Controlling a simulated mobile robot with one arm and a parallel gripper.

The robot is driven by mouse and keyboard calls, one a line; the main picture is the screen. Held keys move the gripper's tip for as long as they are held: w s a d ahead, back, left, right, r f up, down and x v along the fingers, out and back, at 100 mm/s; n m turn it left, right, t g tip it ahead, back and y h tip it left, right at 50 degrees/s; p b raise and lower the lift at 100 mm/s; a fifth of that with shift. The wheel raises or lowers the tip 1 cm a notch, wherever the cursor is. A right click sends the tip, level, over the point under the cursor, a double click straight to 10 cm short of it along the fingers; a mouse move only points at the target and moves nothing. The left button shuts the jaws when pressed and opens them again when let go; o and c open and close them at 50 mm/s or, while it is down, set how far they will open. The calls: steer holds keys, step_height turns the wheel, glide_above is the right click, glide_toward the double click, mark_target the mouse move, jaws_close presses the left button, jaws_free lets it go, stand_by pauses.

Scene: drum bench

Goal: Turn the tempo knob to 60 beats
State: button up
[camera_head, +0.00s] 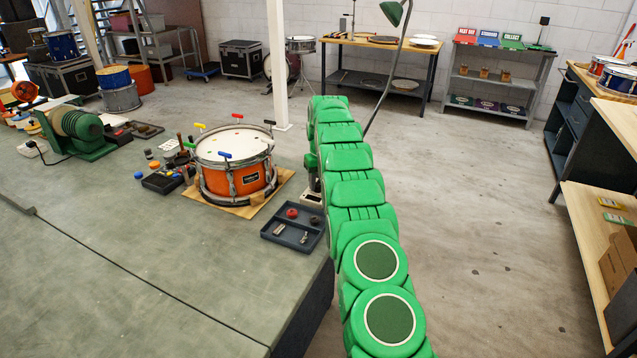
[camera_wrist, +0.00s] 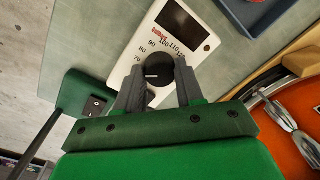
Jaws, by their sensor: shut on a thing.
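The metronome (camera_wrist: 146,50) is a white box with a dark display (camera_wrist: 185,22) and a number scale; part of it shows beside my arm in the head view (camera_head: 311,201). Its round black tempo knob (camera_wrist: 160,71) carries a pale pointer line directed left in the wrist view, toward the low end of the scale, below 70. The exact number there is hidden by a finger. My gripper (camera_wrist: 158,76) is shut on the knob, with one grey finger on each side. In the head view, my green arm hides the gripper and the knob.
A green lamp base (camera_wrist: 97,105) with a black switch stands left of the metronome in the wrist view. The orange drum (camera_head: 225,181) on its wooden board is close by. A blue-grey tray (camera_head: 281,240) with small parts lies in front. The bench's front (camera_head: 150,270) is clear.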

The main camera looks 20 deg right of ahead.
mark_target(319, 184)
steer(key=shift+w+n, duration=0.1)
steer(key=shift+n, duration=0.4)
steer(key=o, duration=0.8)
steer(key=shift+c, duration=0.2)
steer(key=shift+r, duration=0.15)
steer(key=shift+d+r, duration=0.2)
steer(key=shift+r, duration=3.55)
